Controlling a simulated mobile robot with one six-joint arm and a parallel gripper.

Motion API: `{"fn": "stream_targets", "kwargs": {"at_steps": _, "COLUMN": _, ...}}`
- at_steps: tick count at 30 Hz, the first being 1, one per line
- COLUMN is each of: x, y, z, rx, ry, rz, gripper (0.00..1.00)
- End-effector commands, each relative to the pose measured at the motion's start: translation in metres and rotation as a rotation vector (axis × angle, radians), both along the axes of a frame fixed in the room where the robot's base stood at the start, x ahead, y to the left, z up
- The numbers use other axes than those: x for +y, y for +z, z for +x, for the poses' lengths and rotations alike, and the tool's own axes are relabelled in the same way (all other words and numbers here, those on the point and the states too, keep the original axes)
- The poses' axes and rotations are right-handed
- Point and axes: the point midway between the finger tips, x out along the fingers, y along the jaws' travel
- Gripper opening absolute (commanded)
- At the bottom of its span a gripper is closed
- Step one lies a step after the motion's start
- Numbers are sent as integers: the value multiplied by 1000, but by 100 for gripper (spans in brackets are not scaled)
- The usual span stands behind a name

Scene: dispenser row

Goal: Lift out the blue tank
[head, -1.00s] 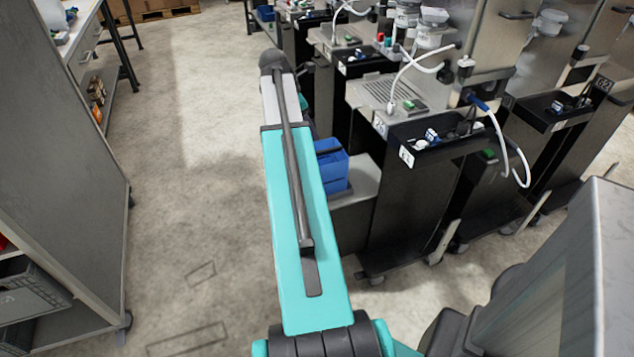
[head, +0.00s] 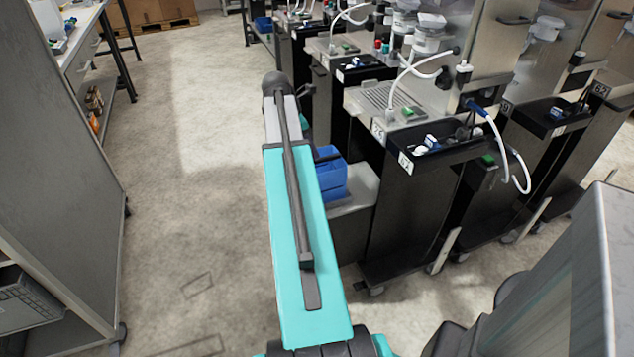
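The blue tank (head: 333,178) shows in the head view just right of my teal arm. It sits at the near end of the dispenser row, by a grey ledge (head: 352,192) on a dark unit. My arm covers its left part. A dark bar shows at its top edge; I cannot tell whether that is a handle or part of my gripper. My gripper's fingers are hidden behind my arm, so their hold on the tank cannot be seen.
Dispensers with black front trays (head: 437,150) and white hoses stand on the right. A workbench (head: 75,30) stands at the back left. The floor between (head: 190,200) is clear.

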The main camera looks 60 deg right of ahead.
Motion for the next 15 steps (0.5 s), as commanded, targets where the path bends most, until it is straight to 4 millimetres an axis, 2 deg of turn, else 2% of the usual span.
{"fn": "stream_targets", "kwargs": {"at_steps": 9, "x": -12, "y": -39, "z": -10, "rx": 1, "ry": 0, "rz": 1, "gripper": 33}}
{"fn": "stream_targets", "kwargs": {"at_steps": 15, "x": -17, "y": -53, "z": -12, "rx": 0, "ry": 1, "rz": 0, "gripper": 33}}
